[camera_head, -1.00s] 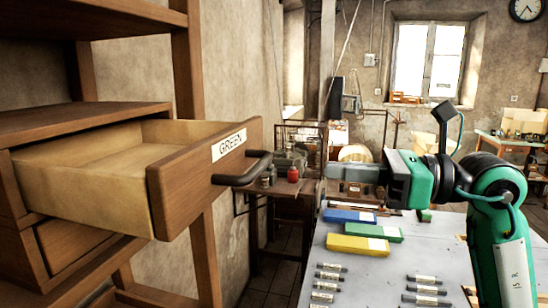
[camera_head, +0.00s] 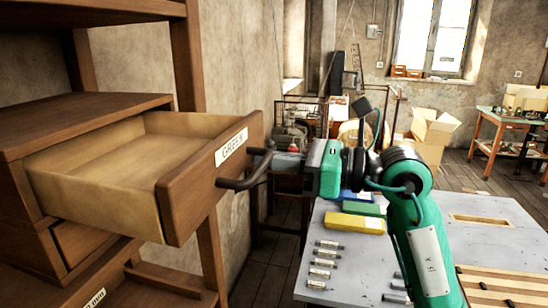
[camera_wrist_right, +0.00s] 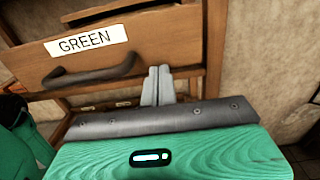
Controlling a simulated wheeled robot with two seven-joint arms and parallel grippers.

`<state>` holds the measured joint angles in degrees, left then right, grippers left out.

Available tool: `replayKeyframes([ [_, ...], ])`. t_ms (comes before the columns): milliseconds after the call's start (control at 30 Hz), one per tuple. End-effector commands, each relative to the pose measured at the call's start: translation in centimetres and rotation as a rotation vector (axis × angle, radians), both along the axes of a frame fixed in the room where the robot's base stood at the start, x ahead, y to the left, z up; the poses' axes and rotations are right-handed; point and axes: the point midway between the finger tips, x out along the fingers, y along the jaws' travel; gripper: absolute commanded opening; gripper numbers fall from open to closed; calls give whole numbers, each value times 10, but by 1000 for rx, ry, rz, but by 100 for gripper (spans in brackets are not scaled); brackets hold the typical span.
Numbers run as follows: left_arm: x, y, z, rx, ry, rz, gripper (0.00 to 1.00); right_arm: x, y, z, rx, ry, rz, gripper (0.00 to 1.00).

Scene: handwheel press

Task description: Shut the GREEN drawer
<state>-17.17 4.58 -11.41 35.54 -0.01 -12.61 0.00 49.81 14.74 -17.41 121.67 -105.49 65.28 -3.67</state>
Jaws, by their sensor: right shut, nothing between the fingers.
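The GREEN drawer (camera_head: 195,195) stands pulled out of the wooden cabinet on the left. Its box is open on top and looks empty. Its front carries a white GREEN label (camera_head: 231,147) and a dark bar handle (camera_head: 252,172). My right gripper (camera_head: 277,162) is just to the right of the handle, its fingers pointing at the drawer front. In the right wrist view, the fingers (camera_wrist_right: 158,72) are closed together with nothing between them, to the right of the handle (camera_wrist_right: 92,72). I cannot tell whether the tips touch the front. My left gripper is not in view.
The cabinet shelf (camera_head: 80,118) lies above the drawer, and another drawer (camera_head: 85,240) sits below. A grey table (camera_head: 440,225) with yellow (camera_head: 355,223) and green boxes and several small cylinders stands right, under my right arm.

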Motion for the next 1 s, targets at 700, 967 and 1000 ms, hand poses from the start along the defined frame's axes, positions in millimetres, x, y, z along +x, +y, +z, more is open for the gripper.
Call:
replayKeyframes([
  [700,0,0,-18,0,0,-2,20,42,131,0,1,-1,1,0],
  [967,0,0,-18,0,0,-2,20,44,136,1,1,-1,0,0],
  [1000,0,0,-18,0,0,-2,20,44,136,1,1,-1,0,0],
])
